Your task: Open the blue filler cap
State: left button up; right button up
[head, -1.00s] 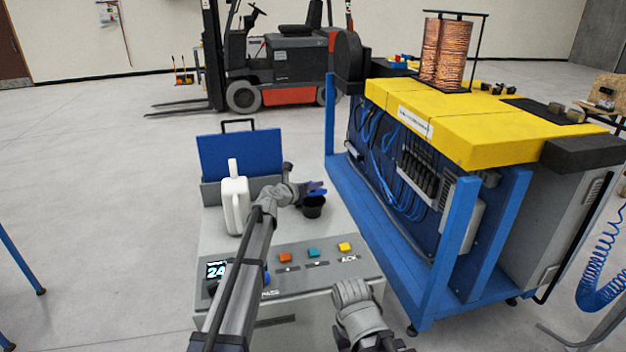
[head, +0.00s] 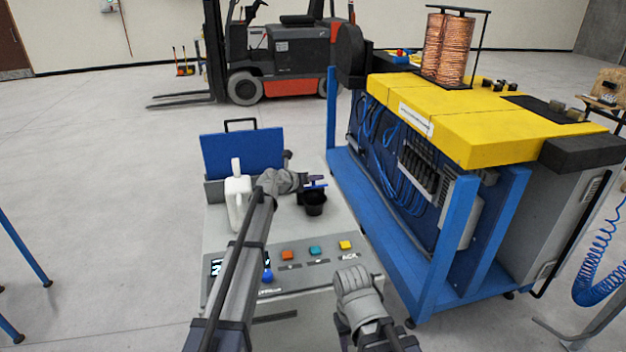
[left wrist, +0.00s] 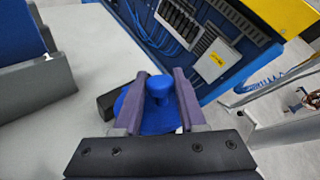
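The blue filler cap (left wrist: 158,122) is a round disc with a raised knob, between the two purple fingers in the left wrist view. A thin blue edge of it shows at the fingertips in the head view (head: 318,186). My left gripper (left wrist: 160,95) is open, with a finger on each side of the knob and narrow gaps beside it. A black round filler neck (head: 314,206) stands just below the cap on the grey cabinet (head: 325,225). Whether the cap touches the neck is unclear.
A white jug (head: 237,205) stands left of my left arm, before a blue toolbox (head: 243,152). Coloured buttons (head: 316,250) line the front panel. A blue-framed machine with a yellow top (head: 490,135) stands close on the right.

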pick_arm(q)
jog(key=o, duration=0.4)
jog(key=p+v, duration=0.3)
jog(key=v, duration=0.4)
jog(key=shift+s+a+r, duration=0.15)
jog(key=shift+s, duration=0.2)
